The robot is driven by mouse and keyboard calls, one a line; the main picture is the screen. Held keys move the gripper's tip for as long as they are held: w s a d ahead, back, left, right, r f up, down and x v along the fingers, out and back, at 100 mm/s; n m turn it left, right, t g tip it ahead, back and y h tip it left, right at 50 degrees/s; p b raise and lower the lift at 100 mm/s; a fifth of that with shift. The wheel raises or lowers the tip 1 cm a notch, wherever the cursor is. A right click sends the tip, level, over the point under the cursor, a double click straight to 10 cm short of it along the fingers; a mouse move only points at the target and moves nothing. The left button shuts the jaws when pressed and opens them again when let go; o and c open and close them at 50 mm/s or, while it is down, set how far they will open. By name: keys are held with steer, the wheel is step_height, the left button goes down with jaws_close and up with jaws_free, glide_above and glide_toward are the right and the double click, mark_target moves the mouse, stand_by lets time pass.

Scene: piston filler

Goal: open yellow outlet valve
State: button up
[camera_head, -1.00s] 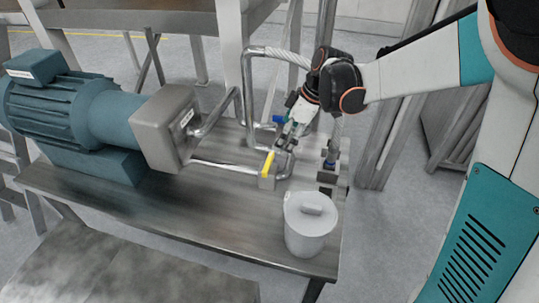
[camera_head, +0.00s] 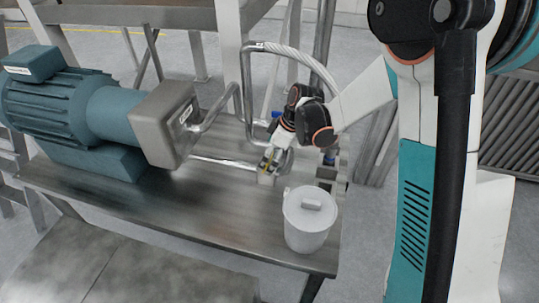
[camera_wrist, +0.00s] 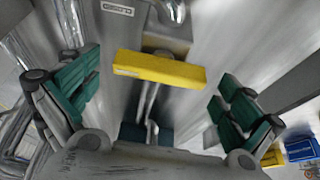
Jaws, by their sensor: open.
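The yellow outlet valve handle (camera_wrist: 160,69) lies crosswise between the open fingers of my gripper (camera_wrist: 157,105) in the wrist view. The small metal valve block (camera_head: 266,179) shows just below the fingers. The handle's exact depth between the fingers is hard to tell.
A white lidded container (camera_head: 309,220) stands at the table's (camera_head: 190,215) front right, close to the valve. A teal motor (camera_head: 60,105) with a grey housing (camera_head: 165,125) stands left. Pipes and a braided hose (camera_head: 300,57) rise behind my gripper.

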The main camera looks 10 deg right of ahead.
steer(key=c, duration=1)
steer(key=m+b, duration=0.1)
steer(key=m, duration=0.1)
steer(key=m+t+b, duration=0.1)
steer(key=b, duration=0.1)
steer(key=shift+s+f+m+h, duration=0.15)
steer(key=shift+m+h, duration=0.25)
steer(key=m+h+b, duration=0.1)
steer(key=m, duration=0.1)
steer(key=m+t+b, duration=0.1)
steer(key=m, duration=0.2)
steer(key=shift+s+a+h+b, duration=0.1)
steer(key=shift+a+h+b, duration=0.1)
steer(key=shift+h+b, duration=0.2)
steer(key=m+h+b, duration=0.1)
steer(key=m, duration=0.2)
steer(key=m+h+b, duration=0.1)
steer(key=m, duration=0.1)
steer(key=shift+a+m+t, duration=0.15)
steer(key=shift+m+t, duration=0.25)
steer(key=shift+m+g+h+b, duration=0.3)
steer(key=shift+m+h+b, duration=0.25)
steer(key=shift+m, duration=1.15)
